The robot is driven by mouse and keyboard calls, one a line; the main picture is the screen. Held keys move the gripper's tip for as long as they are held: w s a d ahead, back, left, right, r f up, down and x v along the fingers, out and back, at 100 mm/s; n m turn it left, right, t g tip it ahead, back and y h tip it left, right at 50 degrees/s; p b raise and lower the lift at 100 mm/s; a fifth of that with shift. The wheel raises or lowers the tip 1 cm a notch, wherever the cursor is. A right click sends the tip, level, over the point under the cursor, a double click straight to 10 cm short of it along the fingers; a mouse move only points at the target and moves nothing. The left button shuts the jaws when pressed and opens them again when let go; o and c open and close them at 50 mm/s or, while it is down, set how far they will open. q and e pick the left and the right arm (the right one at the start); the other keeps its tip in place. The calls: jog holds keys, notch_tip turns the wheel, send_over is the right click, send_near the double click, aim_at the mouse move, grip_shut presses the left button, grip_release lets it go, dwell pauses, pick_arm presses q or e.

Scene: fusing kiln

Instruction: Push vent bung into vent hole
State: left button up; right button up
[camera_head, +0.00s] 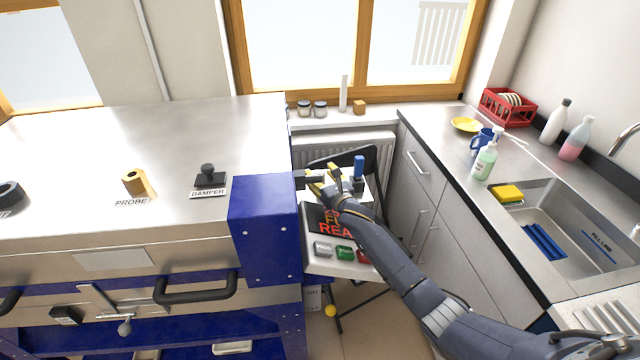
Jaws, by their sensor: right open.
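The kiln's steel top (120,150) fills the left of the view. A black round fitting (8,195) sits at the far left edge, cut off by the frame, with a partly hidden label. A tan, short cylindrical piece (134,182) stands by the PROBE label. A black knob (208,174) stands by the DAMPER label. I cannot tell which of these, if any, is the vent bung or the vent hole. My right gripper (326,181), with yellow fingertips, is open over the control panel, right of the kiln. My left gripper is out of view.
The control panel (318,254) has a lit display, several buttons and an upright blue part (358,168) beside my gripper. The kiln's blue corner housing (265,230) stands left of it. A counter with a sink (560,210) lies right.

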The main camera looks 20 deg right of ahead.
jog(key=shift+c, duration=0.3)
grip_shut()
jog(key=shift+r, duration=0.15)
